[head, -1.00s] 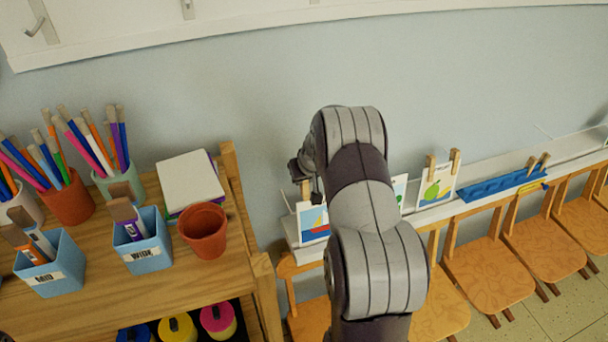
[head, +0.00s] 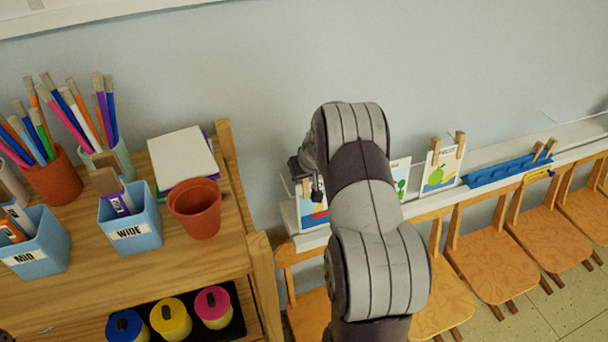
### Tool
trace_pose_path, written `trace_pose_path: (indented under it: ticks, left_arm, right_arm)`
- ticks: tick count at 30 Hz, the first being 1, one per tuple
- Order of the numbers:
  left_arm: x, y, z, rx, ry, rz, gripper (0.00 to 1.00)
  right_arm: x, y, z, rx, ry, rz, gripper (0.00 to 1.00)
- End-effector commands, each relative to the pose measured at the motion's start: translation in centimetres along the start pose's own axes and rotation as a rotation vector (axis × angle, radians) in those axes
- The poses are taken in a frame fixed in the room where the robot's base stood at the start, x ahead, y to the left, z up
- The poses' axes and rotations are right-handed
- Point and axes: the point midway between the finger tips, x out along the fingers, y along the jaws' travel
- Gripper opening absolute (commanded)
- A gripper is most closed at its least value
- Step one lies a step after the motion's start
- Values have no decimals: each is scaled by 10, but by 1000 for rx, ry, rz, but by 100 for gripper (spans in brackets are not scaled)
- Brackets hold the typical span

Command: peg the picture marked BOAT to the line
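The picture with a red and blue boat (head: 313,211) stands on the white ledge along the wall in the head view, partly hidden by my arm; its word is not readable. A wooden peg (head: 306,187) shows at its top edge. My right gripper (head: 306,176) is seen from behind, just above this picture and close to the peg. Its fingers are mostly hidden, so I cannot tell whether they touch the peg or are open. A second picture (head: 400,180) is half hidden by my arm. A fruit picture (head: 440,172) has two pegs at its top. My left gripper is out of view.
A wooden shelf unit (head: 82,290) at left holds brush pots, a WIDE box (head: 131,222), a MID box (head: 38,250), a terracotta pot (head: 195,208) and a paper stack (head: 182,157). Wooden chairs (head: 495,262) line the wall below the ledge.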

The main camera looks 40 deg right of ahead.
Motion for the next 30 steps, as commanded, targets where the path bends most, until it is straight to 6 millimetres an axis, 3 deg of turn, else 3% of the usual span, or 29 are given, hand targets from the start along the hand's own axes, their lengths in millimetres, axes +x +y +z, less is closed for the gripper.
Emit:
trace_pose_path:
  ticks: [12, 13, 15, 16, 28, 29, 30]
  left_arm:
    - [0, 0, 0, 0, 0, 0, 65]
    - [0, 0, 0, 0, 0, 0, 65]
    - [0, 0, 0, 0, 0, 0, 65]
    - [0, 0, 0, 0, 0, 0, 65]
    - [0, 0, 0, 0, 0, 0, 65]
    - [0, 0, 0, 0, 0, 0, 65]
    - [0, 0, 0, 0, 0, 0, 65]
  right_arm:
    - [0, 0, 0, 0, 0, 0, 6]
    - [0, 0, 0, 0, 0, 0, 26]
    - [0, 0, 0, 0, 0, 0, 49]
    - [0, 0, 0, 0, 0, 0, 53]
    - [0, 0, 0, 0, -1, 0, 53]
    - [0, 0, 0, 0, -1, 0, 62]
    - [0, 0, 0, 0, -1, 0, 65]
